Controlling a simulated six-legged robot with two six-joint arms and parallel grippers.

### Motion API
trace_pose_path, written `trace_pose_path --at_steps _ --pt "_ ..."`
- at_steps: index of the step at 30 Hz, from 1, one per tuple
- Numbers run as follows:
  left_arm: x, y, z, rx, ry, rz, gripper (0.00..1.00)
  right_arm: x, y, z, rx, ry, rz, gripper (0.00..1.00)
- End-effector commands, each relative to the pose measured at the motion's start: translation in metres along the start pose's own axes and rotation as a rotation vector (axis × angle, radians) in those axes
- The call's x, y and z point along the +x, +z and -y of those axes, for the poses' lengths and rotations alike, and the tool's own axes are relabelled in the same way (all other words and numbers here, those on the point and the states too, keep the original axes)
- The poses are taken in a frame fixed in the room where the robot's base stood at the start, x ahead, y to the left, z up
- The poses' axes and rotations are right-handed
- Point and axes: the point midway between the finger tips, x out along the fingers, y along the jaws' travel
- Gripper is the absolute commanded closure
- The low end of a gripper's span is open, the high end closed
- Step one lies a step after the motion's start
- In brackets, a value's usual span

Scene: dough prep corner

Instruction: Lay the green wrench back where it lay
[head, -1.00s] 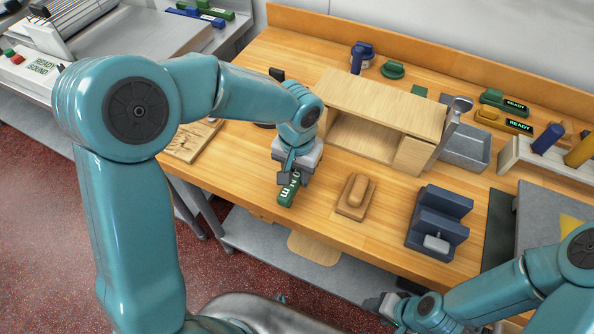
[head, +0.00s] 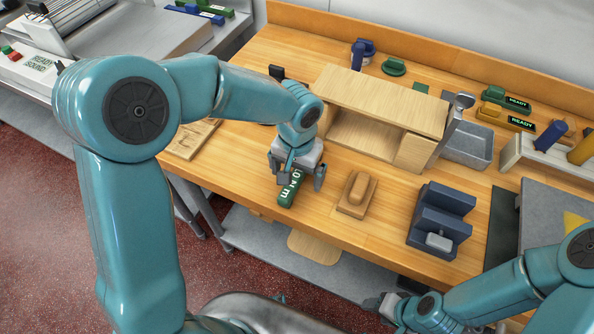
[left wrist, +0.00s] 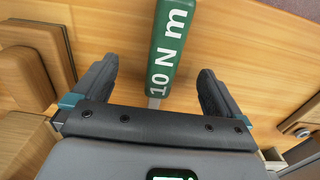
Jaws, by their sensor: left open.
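The green wrench (head: 290,190), with white "10 N m" lettering on its handle, lies on the wooden bench (head: 330,232) near its front edge. My left gripper (head: 298,179) is just above it, with its fingers spread to either side. In the left wrist view the wrench handle (left wrist: 172,40) runs between the two open fingers (left wrist: 156,78), clear of both. The wrench's other end is hidden under the gripper. My right gripper (head: 384,304) is low in the head view, beyond the bench's front edge; its fingers are too small to read.
A wooden block with a raised grip (head: 357,193) lies right of the wrench. A dark blue stepped holder (head: 440,215) stands further right. A wooden open-fronted box (head: 385,100) stands behind my left gripper. A grey tray (head: 468,150) is right of the box.

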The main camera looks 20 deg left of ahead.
Motion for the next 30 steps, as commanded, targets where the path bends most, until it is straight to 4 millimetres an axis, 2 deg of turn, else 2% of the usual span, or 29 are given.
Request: trace_pose_path --at_steps 14,30 --pt "-0.003 0.0 0.0 0.0 0.0 0.0 0.0 -0.002 0.0 0.001 0.0 0.0 0.0 0.44" --pt "-0.033 0.0 0.0 0.0 0.001 -0.001 0.0 -0.023 0.001 0.008 0.0 0.0 0.0 0.44"
